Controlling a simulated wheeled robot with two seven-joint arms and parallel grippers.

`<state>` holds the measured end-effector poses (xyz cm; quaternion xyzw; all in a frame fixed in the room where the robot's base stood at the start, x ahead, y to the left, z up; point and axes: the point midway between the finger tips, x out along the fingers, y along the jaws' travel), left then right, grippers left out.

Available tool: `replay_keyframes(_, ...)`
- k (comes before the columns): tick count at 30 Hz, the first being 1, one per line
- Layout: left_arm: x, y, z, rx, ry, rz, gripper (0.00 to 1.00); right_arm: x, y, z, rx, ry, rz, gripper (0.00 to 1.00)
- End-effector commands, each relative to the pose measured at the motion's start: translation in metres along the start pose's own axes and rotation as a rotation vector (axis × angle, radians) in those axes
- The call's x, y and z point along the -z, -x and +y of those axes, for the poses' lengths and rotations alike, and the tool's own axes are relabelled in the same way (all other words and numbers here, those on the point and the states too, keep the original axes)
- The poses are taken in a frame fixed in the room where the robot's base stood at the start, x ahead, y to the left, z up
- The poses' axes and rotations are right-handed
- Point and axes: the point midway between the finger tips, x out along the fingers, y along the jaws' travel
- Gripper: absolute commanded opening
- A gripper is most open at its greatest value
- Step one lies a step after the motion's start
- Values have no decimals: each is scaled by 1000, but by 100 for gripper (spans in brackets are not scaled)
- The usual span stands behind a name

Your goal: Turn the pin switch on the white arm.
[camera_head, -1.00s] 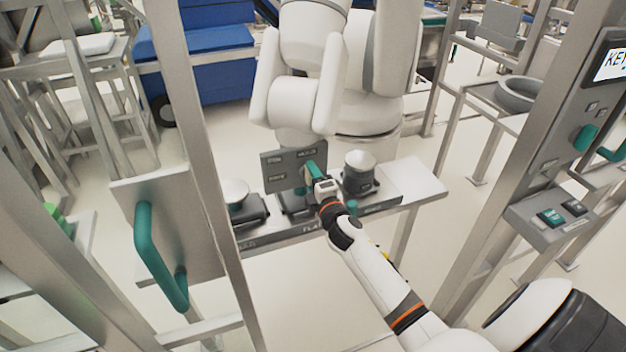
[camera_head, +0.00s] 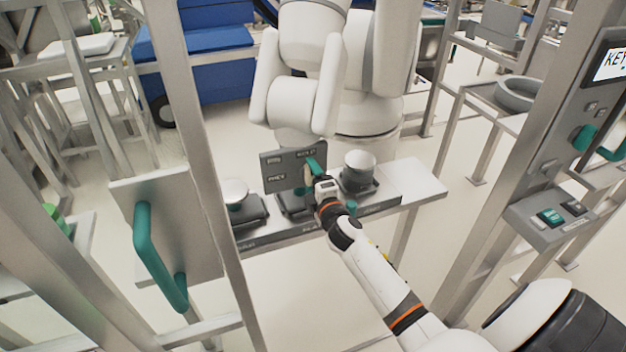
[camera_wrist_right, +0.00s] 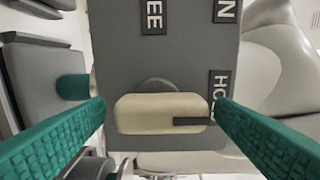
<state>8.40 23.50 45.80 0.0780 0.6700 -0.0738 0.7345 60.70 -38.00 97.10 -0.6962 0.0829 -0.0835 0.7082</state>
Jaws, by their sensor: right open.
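The pin switch (camera_wrist_right: 160,113) is a beige knob with a dark mark at its right end, on a grey labelled panel in the right wrist view. The panel also shows in the head view (camera_head: 282,172), in front of the white arm (camera_head: 355,105). My right gripper (camera_head: 312,168) is at the panel's right part and hides the knob there. In the right wrist view its green fingers (camera_wrist_right: 160,118) are open, one on each side of the knob. The knob lies level between them; I cannot tell whether either finger touches it. My left gripper is not in view.
A bench (camera_head: 415,185) below the panel carries dark stands with pale round tops (camera_head: 234,192) (camera_head: 359,163). A metal post and a plate with a green handle (camera_head: 152,258) stand at left. A control post with a screen (camera_head: 606,66) stands at right.

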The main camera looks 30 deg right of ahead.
Motion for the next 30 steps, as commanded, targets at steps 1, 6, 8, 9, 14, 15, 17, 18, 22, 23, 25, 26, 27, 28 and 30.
replay_keyframes(1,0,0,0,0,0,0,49,0,0,0,1,1,0,78)
replay_keyframes(6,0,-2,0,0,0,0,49,0,12,2,-1,2,0,78)
replay_keyframes(8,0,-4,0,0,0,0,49,0,21,2,-1,3,-1,78)
replay_keyframes(9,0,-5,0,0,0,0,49,0,28,2,0,3,-2,78)
replay_keyframes(14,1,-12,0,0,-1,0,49,0,64,4,-2,2,-1,78)
replay_keyframes(15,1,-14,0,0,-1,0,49,0,72,3,-1,1,0,78)
replay_keyframes(17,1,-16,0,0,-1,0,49,0,84,4,-2,1,0,78)
replay_keyframes(18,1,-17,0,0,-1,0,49,0,91,3,-2,0,0,78)
replay_keyframes(22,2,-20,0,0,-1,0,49,0,109,2,-1,0,-1,78)
replay_keyframes(23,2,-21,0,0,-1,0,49,0,112,2,-1,0,-1,78)
replay_keyframes(25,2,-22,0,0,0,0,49,0,117,1,-1,0,0,78)
replay_keyframes(26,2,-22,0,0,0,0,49,0,118,1,0,0,0,78)
replay_keyframes(27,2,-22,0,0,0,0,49,0,120,1,0,0,0,78)
replay_keyframes(28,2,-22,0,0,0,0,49,0,120,0,0,0,0,78)
replay_keyframes(30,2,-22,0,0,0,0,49,0,121,0,0,0,0,78)
